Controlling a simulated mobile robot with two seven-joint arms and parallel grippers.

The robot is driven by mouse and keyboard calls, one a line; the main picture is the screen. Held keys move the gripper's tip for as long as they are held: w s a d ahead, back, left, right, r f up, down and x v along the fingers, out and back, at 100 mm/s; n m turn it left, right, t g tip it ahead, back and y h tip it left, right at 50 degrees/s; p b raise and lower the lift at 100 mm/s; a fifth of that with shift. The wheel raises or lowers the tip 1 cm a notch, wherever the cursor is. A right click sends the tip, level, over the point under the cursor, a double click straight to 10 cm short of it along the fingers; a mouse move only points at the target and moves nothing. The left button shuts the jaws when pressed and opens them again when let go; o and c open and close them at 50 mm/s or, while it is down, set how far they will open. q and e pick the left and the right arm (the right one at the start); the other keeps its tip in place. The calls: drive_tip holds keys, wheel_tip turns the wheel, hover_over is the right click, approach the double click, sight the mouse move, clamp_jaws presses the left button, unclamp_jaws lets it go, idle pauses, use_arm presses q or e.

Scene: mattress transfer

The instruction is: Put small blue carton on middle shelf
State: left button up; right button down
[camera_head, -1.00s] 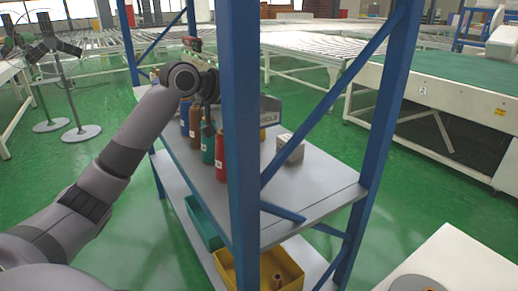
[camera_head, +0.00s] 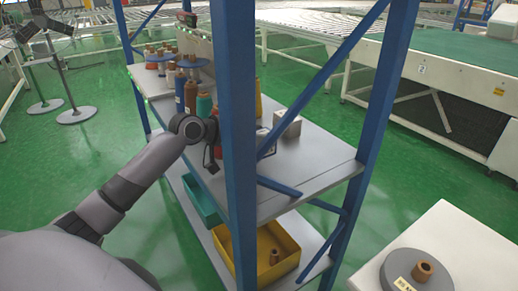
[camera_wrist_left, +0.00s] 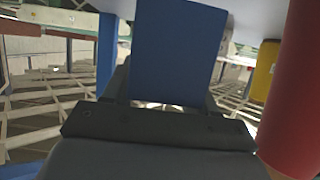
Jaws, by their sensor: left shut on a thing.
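A blue carton (camera_wrist_left: 178,55) with flat sides fills the middle of the left wrist view. My left gripper (camera_wrist_left: 165,98) is shut on it, with dark fingers on both sides. In the head view my left gripper (camera_head: 214,150) is at the near edge of the rack's middle shelf (camera_head: 300,170), beside the bottles. The blue corner post hides part of it, and I cannot make out the carton there. A red bottle (camera_wrist_left: 294,95) stands close on the right in the left wrist view. My right gripper is not in view.
Several bottles (camera_head: 190,95) and a pale box (camera_head: 287,124) stand on the middle shelf. The shelf's right part is bare. The blue post (camera_head: 234,140) and diagonal brace (camera_head: 325,80) stand in front. A yellow bin (camera_head: 285,262) and teal bin (camera_head: 202,203) are below.

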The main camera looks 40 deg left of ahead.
sight(259, 149)
use_arm(q)
drive_tip(key=shift+f, duration=2.05)
drive_tip(key=o, duration=1.2)
drive_tip(key=shift+f, duration=0.1)
drive_tip(key=shift+c, duration=0.2)
drive_tip(key=b+v, duration=0.1)
drive_tip(key=v, duration=1.1)
